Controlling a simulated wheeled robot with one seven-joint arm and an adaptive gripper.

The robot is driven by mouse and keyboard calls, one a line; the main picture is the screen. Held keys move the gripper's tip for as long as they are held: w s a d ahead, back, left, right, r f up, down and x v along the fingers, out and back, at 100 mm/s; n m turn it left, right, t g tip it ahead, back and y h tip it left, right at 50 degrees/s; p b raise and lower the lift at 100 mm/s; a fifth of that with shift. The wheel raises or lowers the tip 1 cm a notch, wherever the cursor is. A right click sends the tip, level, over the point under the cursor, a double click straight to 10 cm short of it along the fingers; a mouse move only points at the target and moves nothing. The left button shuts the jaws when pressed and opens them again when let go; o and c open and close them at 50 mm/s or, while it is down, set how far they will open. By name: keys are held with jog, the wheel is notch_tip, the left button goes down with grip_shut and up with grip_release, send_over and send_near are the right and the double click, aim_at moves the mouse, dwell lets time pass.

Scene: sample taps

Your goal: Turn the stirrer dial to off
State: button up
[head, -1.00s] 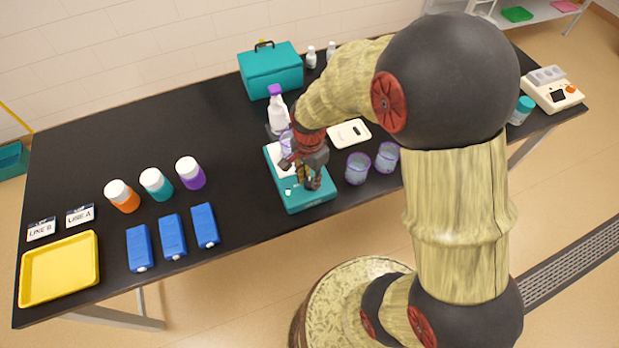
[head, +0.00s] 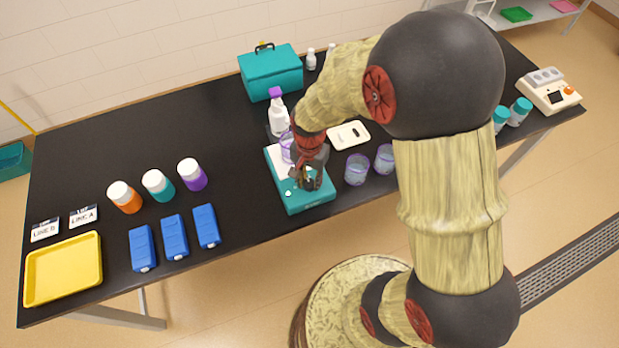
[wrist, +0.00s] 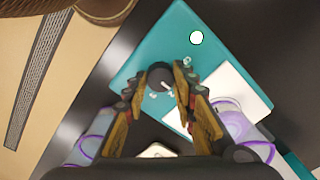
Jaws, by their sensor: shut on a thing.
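The teal stirrer (head: 306,204) stands near the front edge of the black table, with a white plate on top. In the wrist view its teal top (wrist: 150,48) carries a round white spot and a dark round dial (wrist: 158,73) with a pale pointer mark. My gripper (wrist: 161,80) is shut on the dial, one finger on each side of it. A clear purple-rimmed beaker (head: 286,148) is by the stirrer's plate, partly hidden by my arm.
Two purple-rimmed beakers (head: 357,168) stand right of the stirrer. Several blue blocks (head: 173,237), capped bottles (head: 158,185) and a yellow tray (head: 63,268) are left. Bare table lies left of the stirrer.

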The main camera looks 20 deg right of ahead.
jog(key=n+p, duration=0.1)
jog(key=n, duration=0.2)
jog(key=shift+r+n, duration=0.1)
jog(key=shift+n, duration=0.3)
jog(key=n+p, duration=0.1)
jog(key=n, duration=0.2)
jog(key=shift+n, duration=0.3)
jog(key=n+p, duration=0.1)
jog(key=n, duration=0.5)
jog(key=shift+n, duration=0.3)
jog(key=o, duration=1.2)
jog(key=shift+c, duration=0.2)
